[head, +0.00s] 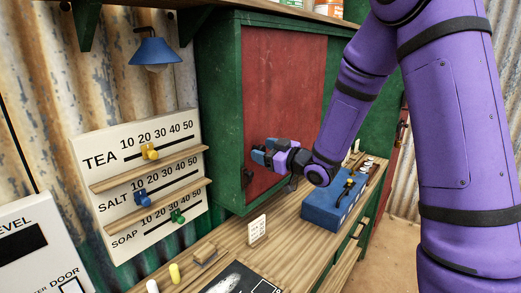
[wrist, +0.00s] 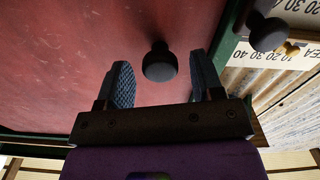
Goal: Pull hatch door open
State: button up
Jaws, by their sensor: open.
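The hatch door (head: 284,85) is a flat red panel in a green cabinet (head: 222,90), and it looks closed. It fills much of the wrist view (wrist: 60,50). A dark round knob (wrist: 160,63) stands out from the door there. My gripper (head: 262,152) is at the door's lower part in the head view and hides this knob. In the wrist view its blue fingers are apart, one on each side of the knob, with visible gaps. A second black knob-like piece (head: 248,178) sits at the door's lower left edge, also in the wrist view (wrist: 267,30).
A wooden counter (head: 205,250) below holds a blue box (head: 325,212), a small white card (head: 257,230) and small pegs. A price board (head: 140,185) with coloured sliders and a blue lamp (head: 154,52) are at left. My purple arm covers the right side.

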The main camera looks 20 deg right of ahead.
jog(key=shift+x, duration=0.9)
